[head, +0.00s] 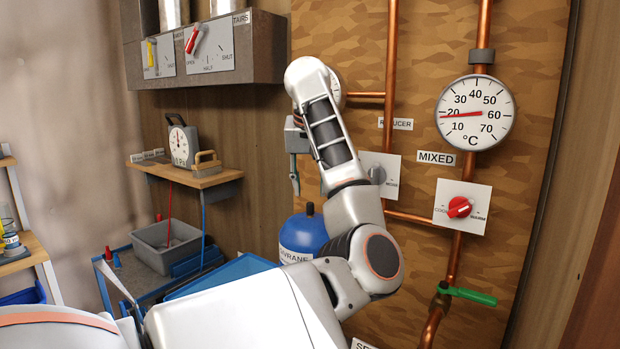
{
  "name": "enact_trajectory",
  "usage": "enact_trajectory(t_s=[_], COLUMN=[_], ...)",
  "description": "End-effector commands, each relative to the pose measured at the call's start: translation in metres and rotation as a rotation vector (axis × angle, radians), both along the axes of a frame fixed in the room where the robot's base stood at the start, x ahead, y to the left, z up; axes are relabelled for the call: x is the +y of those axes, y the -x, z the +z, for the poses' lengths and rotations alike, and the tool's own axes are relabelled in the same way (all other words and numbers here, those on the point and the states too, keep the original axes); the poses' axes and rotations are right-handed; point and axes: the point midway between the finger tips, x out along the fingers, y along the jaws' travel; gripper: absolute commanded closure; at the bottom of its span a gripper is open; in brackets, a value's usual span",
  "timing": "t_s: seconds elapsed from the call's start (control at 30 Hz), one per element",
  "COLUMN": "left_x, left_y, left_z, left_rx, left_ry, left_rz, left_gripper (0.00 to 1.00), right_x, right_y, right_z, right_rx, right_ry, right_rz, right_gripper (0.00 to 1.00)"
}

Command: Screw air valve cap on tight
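A blue tank (303,238) with a white label, partly reading "VRANE", stands against the camouflage-patterned panel. A small black piece (310,208), possibly the air valve cap, sits upright on top of it. My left gripper (295,188) points down, above and slightly left of the black piece, apart from it in the picture. It is seen edge-on, so I cannot tell whether it is open or holds anything. My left arm covers the tank's lower right side. My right gripper is not in view.
Copper pipes (391,60), a temperature gauge (477,112), a red knob (459,207) and a green valve lever (472,296) are on the right. A small shelf (190,176) holds a pressure gauge (180,144). Below it, a grey bin (160,252) stands on a blue cart.

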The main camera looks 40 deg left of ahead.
Motion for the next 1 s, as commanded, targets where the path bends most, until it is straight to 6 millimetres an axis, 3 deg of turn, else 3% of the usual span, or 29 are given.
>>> enact_trajectory(t_s=[0.3,0.77,0.9,1.0], left_x=[0.013,0.015,0.015,0.015], left_y=[-0.013,-0.017,-0.017,-0.017], left_z=[-0.042,-0.052,-0.052,-0.052], left_rx=[0.003,0.001,0.001,0.001], left_ry=[0.0,0.001,0.001,0.001], left_rz=[0.002,0.0,0.0,0.0], left_gripper=[0.67,0.67,1.0,1.0], right_x=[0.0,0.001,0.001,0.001], right_y=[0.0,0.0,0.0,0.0], right_z=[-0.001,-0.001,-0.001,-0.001], right_rx=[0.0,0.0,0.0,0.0], right_ry=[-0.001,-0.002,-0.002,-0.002], right_rz=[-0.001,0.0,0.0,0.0], right_gripper=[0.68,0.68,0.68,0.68])
